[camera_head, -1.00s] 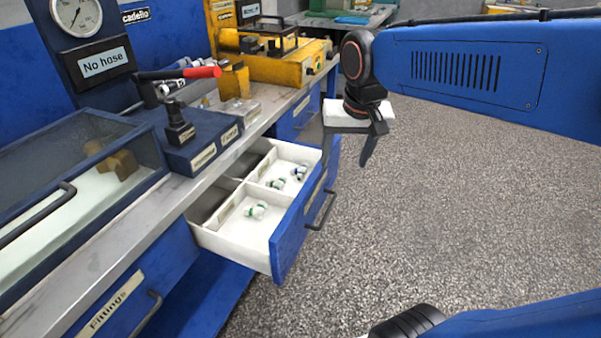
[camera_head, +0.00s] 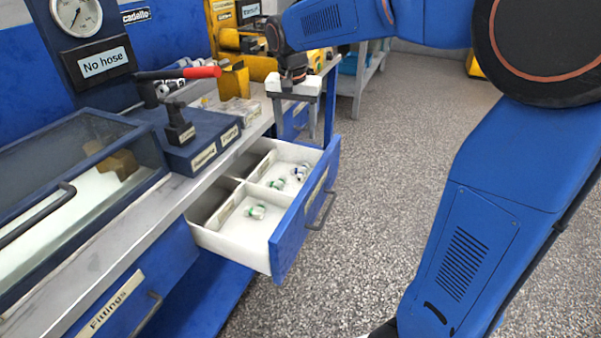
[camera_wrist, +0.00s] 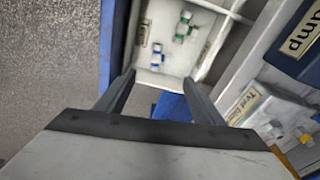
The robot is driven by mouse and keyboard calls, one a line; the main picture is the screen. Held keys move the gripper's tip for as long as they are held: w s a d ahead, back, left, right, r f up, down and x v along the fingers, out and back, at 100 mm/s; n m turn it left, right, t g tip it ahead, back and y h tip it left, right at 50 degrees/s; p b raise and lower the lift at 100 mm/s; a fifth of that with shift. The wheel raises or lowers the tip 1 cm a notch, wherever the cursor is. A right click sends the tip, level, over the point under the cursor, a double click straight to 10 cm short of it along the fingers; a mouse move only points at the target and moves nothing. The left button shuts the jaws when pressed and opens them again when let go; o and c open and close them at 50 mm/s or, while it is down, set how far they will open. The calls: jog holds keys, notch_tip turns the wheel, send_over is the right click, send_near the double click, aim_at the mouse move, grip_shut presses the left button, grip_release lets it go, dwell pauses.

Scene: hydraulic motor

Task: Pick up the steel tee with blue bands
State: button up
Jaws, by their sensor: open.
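The steel tee with blue bands (camera_head: 300,172) lies in the far compartment of the open white-lined drawer (camera_head: 235,248), near its blue front. It also shows in the wrist view (camera_wrist: 157,53), beyond the fingertips. A green-banded fitting (camera_head: 276,183) lies beside it, seen too in the wrist view (camera_wrist: 183,30). My gripper (camera_head: 296,128) is open and empty above the drawer's far end. In the wrist view its two fingers (camera_wrist: 159,78) point toward the drawer, apart from the tee.
The workbench (camera_head: 175,205) runs along the left, with a glass-lidded case (camera_head: 85,195) and a red-handled tool (camera_head: 200,72) on it. A clear box (camera_head: 238,110) stands on the bench near my gripper. The floor (camera_head: 385,190) right of the drawer is clear.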

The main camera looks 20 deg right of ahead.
aim_at(299, 172)
jog(key=f, duration=0.5)
jog(key=w+f, duration=0.1)
jog(key=f, duration=0.4)
jog(key=w+d+f, duration=0.1)
jog(key=f, duration=0.4)
jog(key=shift+d+f, duration=0.1)
jog(key=shift+f, duration=0.15)
jog(key=shift+w, duration=0.1)
jog(key=c, duration=1.3)
